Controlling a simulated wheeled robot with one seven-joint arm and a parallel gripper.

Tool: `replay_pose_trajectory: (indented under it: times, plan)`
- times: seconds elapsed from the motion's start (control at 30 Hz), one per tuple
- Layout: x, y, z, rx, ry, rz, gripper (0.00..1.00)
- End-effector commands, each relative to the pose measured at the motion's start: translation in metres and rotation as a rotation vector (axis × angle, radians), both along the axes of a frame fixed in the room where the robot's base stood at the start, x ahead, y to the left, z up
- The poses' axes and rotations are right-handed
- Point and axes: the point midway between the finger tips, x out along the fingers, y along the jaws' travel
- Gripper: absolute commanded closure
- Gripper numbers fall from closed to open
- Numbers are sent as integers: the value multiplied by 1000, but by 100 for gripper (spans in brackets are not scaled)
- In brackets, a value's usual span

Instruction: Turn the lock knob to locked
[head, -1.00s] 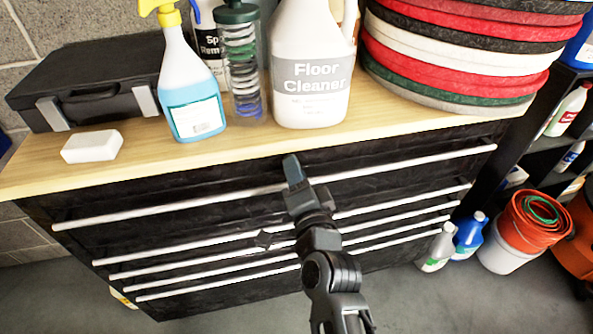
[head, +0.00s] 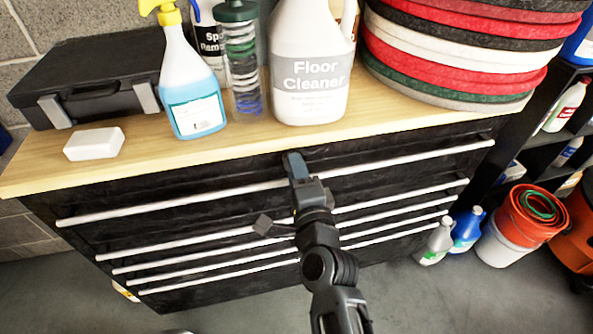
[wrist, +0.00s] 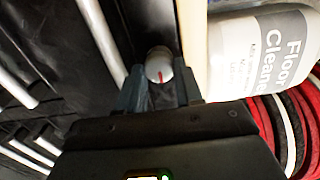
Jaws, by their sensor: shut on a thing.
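The lock knob (wrist: 159,66) is a small round silver knob with a red line on its face, seen in the wrist view on the black cabinet front just under the wooden top. My gripper (wrist: 160,92) has its two fingers on either side of the knob and is shut on it. In the head view my gripper (head: 296,168) reaches the top of the cabinet front, and its fingers and wrist hide the knob. The red line runs roughly along my fingers in the wrist view.
The black cabinet has several long silver drawer handles (head: 170,207). On its wooden top (head: 255,140) stand a floor cleaner bottle (head: 310,80), a blue spray bottle (head: 195,105), a white block (head: 94,143), a black case (head: 90,80) and stacked pads (head: 450,60).

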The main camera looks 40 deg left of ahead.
Motion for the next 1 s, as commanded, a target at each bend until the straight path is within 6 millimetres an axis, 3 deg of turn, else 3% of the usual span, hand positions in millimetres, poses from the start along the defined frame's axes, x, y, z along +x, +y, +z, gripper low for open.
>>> replay_pose_trajectory:
  times: [0.2, 0.23, 0.47, 1.0]
  plan:
    - [1, -1, -1, -1, 2, -2, 95]
    - [1, -1, -1, -1, 2, -2, 63]
    - [0, -1, -1, -1, 0, -1, 41]
    - [-1, 0, -2, -9, -6, 1, 40]
